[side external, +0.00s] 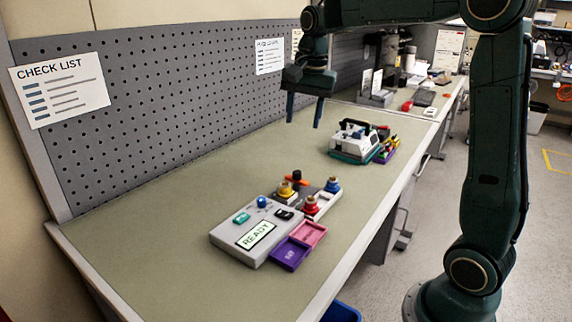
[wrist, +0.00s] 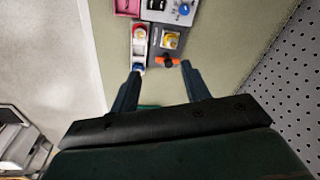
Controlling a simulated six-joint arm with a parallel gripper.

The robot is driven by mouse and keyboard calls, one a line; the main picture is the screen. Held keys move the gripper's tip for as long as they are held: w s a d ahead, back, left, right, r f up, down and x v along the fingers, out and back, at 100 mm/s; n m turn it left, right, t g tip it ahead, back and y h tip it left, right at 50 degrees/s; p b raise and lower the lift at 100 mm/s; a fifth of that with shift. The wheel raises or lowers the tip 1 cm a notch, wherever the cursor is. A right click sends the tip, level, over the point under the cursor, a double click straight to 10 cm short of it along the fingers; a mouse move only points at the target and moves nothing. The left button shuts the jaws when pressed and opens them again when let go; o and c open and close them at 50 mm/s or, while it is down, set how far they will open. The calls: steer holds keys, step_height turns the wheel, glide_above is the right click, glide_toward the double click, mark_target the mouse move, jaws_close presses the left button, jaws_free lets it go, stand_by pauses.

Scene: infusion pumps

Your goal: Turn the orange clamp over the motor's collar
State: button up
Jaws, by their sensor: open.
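The orange clamp (side external: 297,180) lies at the far end of a dark grey plate, beside a yellow and brass round part (side external: 284,189) that may be the motor with its collar. In the wrist view the orange clamp (wrist: 168,62) shows just below the yellow part (wrist: 170,41), apart from its top, with a dark round end. My gripper (side external: 304,123) is open and empty, high above the bench and beyond the clamp in the side view. In the wrist view its two fingers (wrist: 161,66) stand apart on either side of the clamp in the picture.
A grey pump box (side external: 247,233) marked READY stands in front, with purple (side external: 291,254) and pink (side external: 309,233) trays. A white strip holds red (side external: 311,204) and blue (side external: 332,185) capped parts. A white and green device (side external: 352,140) stands behind. The pegboard (side external: 170,95) borders the left.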

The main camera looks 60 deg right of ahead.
mark_target(297, 172)
steer(key=w+d+f+m+g, duration=0.1)
steer(key=w+d+f+m, duration=0.5)
steer(key=d, duration=0.4)
steer(key=shift+w+f+m+g, duration=0.35)
steer(key=shift+w+f, duration=0.35)
steer(key=shift+w, duration=0.3)
steer(key=shift+d+f, duration=0.1)
step_height(297, 172, down, 14)
steer(key=shift+r, duration=0.15)
steer(key=shift+c, duration=0.2)
steer(key=c, duration=1)
